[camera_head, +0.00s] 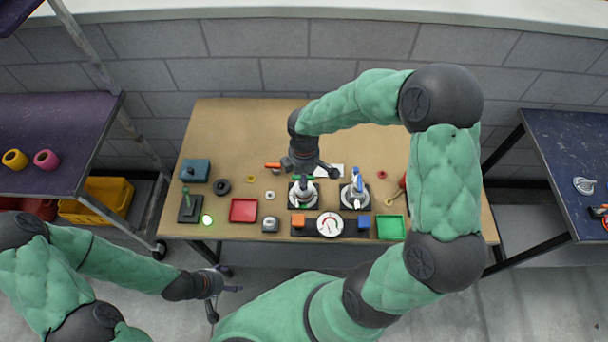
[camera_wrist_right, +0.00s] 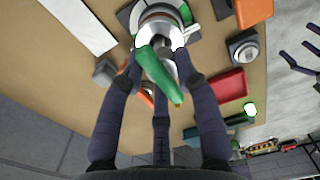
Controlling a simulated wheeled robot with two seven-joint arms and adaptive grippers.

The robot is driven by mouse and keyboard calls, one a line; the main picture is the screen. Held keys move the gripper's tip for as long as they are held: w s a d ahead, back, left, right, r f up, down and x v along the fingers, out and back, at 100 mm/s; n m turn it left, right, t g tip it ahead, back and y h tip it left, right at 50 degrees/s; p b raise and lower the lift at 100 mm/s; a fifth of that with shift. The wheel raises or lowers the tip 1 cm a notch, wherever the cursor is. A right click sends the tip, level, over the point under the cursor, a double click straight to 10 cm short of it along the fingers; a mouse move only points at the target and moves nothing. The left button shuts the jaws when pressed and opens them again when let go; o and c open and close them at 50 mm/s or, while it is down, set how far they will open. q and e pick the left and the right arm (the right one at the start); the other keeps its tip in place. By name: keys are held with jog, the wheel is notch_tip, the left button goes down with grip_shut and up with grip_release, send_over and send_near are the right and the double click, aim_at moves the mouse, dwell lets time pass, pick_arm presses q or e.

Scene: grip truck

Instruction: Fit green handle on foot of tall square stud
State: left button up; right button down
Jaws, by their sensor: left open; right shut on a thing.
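The green handle (camera_wrist_right: 158,72) is between the fingertips of my right gripper (camera_wrist_right: 161,67), which is shut on it. In the head view the right gripper (camera_head: 305,178) is over the left silver valve (camera_head: 304,193). The wrist view shows the handle in front of this valve (camera_wrist_right: 158,18). The stud's foot is hidden by handle and fingers, so I cannot tell whether the handle touches or sits around it. The right valve (camera_head: 355,197) has a blue handle (camera_head: 358,178). My left gripper (camera_head: 217,287) is open and empty, off the table's front left side.
An orange handle (camera_head: 272,165) lies behind the left valve. A gauge (camera_head: 330,225) stands in front, between an orange block (camera_head: 298,220) and a blue block (camera_head: 364,222). Red (camera_head: 243,210) and green (camera_head: 391,228) trays lie either side. The table's back left is clear.

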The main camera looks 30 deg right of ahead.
jog(key=shift+f+b, duration=0.9)
jog(key=shift+f, duration=0.65)
dwell(1.9)
jog(key=c, duration=0.5)
grip_release()
jog(key=shift+r, duration=0.1)
jog(key=shift+r+p, duration=3.2)
jog(key=shift+r, duration=0.55)
jog(key=shift+f, duration=0.1)
